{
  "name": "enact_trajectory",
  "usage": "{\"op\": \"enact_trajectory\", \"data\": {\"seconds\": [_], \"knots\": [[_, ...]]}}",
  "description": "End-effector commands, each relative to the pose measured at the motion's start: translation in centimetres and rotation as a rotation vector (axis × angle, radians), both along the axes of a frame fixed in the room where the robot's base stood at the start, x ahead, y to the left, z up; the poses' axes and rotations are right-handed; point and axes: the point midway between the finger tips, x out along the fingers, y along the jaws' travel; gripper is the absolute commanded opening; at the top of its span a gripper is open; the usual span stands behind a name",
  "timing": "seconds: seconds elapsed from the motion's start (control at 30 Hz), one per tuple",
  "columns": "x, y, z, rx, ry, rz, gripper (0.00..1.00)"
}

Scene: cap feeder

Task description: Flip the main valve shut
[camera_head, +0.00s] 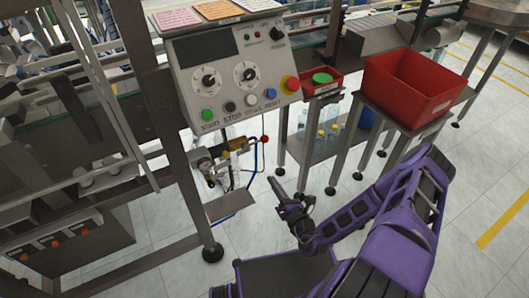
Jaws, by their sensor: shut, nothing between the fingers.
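An assembly of small valve and air fittings (207,165) hangs under the control panel, beside the machine's leg. It has brass-yellow parts, blue hoses and a small red knob (264,139) at its right. I cannot tell which part is the main valve's handle or how it is turned. My gripper (274,184) is at the end of my purple arm, low and to the right of the fittings. It is shut and empty, its fingers point up and left, and it is apart from the fittings.
The control panel (226,70) with knobs and coloured buttons juts out above the fittings. A large red bin (412,92) and a small red bin (318,90) stand on tables to the right. The metal machine leg (184,170) is close at left. Tiled floor is open around my arm.

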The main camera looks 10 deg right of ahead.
Motion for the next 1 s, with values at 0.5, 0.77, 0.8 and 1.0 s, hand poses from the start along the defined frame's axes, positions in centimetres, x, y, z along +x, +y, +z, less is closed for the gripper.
{"op": "enact_trajectory", "data": {"seconds": [0.5,0.77,0.8,1.0], "knots": [[7.1,2.2,0.3,-0.002,-0.004,0.004,0.00],[10.4,1.8,2.3,-0.003,-0.002,0.000,0.00],[10.6,1.6,2.6,-0.003,-0.003,0.001,0.00],[11.0,1.1,3.6,-0.002,-0.001,0.002,0.00]]}}
